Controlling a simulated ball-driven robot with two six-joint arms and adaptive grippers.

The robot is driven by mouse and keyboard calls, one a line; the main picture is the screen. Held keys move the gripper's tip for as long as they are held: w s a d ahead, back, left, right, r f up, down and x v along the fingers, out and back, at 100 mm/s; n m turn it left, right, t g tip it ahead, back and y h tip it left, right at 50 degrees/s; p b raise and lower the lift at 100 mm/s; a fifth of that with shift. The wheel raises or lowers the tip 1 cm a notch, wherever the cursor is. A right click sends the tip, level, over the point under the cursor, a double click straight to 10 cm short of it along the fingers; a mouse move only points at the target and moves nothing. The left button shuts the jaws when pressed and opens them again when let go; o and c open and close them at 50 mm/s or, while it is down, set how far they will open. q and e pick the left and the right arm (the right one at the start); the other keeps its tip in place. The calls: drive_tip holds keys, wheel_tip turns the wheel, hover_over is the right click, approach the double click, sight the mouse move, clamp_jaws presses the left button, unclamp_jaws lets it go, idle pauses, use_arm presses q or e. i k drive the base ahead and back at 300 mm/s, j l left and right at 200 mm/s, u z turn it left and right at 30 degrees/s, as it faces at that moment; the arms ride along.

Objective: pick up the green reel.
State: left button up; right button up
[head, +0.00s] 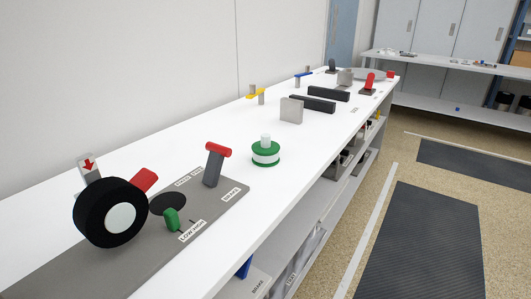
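The green reel (266,154) stands upright on the white bench, right of the middle of the grey station plate's far end. It has green flanges at top and bottom, a white band between them and a pale knob on top. Nothing touches it. Neither of my grippers shows in the head view.
The white bench (200,143) runs away to the upper right. A grey plate (110,272) carries a black wheel (88,218), a red-topped lever (214,163) and a green lever (171,219). Beyond the reel stand a grey block (291,110) and black bars (312,104).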

sight(266, 152)
drive_tip(key=i+l, duration=0.7)
